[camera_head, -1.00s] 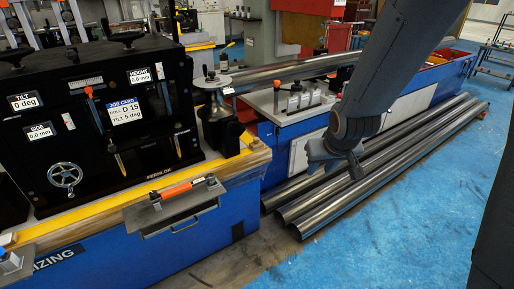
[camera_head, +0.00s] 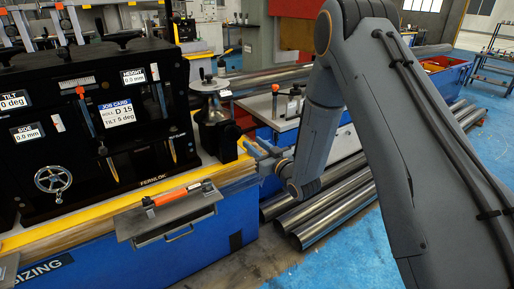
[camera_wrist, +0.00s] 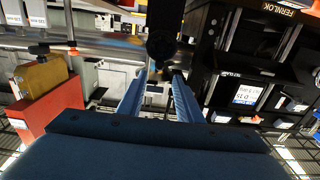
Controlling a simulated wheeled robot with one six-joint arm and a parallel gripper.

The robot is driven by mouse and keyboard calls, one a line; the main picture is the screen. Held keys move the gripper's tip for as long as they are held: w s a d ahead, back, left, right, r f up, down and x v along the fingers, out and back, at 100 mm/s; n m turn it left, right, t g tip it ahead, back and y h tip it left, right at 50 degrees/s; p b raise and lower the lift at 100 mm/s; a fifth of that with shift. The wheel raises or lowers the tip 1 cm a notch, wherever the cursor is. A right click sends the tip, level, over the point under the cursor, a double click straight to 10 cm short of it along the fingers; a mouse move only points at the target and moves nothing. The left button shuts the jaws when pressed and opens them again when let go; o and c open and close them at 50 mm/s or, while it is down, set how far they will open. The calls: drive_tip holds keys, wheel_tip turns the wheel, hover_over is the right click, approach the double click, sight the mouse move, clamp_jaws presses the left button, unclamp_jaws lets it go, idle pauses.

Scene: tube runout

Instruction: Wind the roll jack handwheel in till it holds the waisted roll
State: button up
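The waisted roll (camera_head: 211,98), grey with a flared top, stands upright on a dark jack body at the right end of the black machine. A round black part (camera_head: 228,143) on the jack's front right looks like the roll jack handwheel. A dark round part also shows at the top middle of the wrist view (camera_wrist: 162,42), though I cannot tell for sure that it is the same one. My gripper (camera_head: 257,158) is just right of the jack, pointing left at it, apparently apart from it. In the wrist view (camera_wrist: 158,78) its two blue fingers are apart and nothing is between them.
A spoked handwheel (camera_head: 53,179) sits on the black panel (camera_head: 85,135). A job card (camera_head: 116,112) reads D 15, tilt 5 deg. A shelf with an orange-handled tool (camera_head: 178,194) juts out in front. Steel tubes (camera_head: 335,205) lie on the floor at right.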

sight(242, 134)
drive_tip(key=b+x, duration=0.3)
drive_tip(key=x, duration=0.6)
idle(0.4)
clamp_jaws()
